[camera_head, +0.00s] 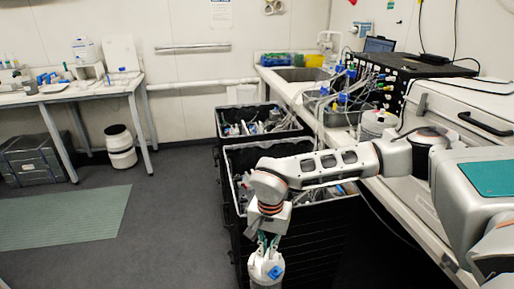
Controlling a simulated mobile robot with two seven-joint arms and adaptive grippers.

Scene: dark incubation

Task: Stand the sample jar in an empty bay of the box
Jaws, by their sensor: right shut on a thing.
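My right arm comes in from the right, and its gripper (268,244) points down near the bottom centre. Its teal fingers are shut on the top of a white jar (263,269) with a blue patch on it, which I take to be the sample jar. The jar's lower part is cut off by the bottom edge of the picture. It hangs upright or nearly so, in front of the near black bin. I cannot make out a box with bays in this view. My left gripper is not in view.
Two black bins, a far one (222,127) and a near one (234,192), hold mixed items. A counter with a sink (300,74) and cabled equipment runs along the right. A white table (110,88) stands at left. The floor (165,215) between is clear, with a green mat (65,217).

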